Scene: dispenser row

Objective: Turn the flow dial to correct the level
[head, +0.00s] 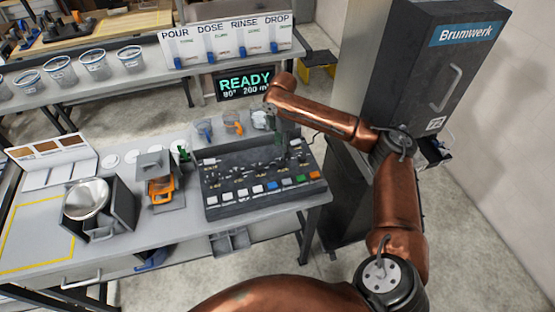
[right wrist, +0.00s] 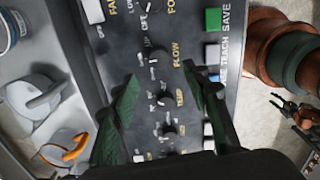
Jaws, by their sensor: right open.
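The dark control panel (head: 222,208) lies on the bench with rows of small dials and coloured buttons. In the right wrist view, the flow dial (right wrist: 158,56) is a black knob beside the yellow word FLOW. My right gripper (head: 284,152) is over the right part of the panel, pointing down. In the right wrist view its dark green fingers (right wrist: 160,78) are apart and empty. The flow dial shows just beyond the fingertips, and the TEMP dial (right wrist: 168,100) shows between the fingers. Contact with the panel cannot be told. My left gripper is out of view.
A display (head: 244,85) behind the panel reads READY, 80°, 200 ml. A tall dark Brumwerk cabinet (head: 425,75) stands at right.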

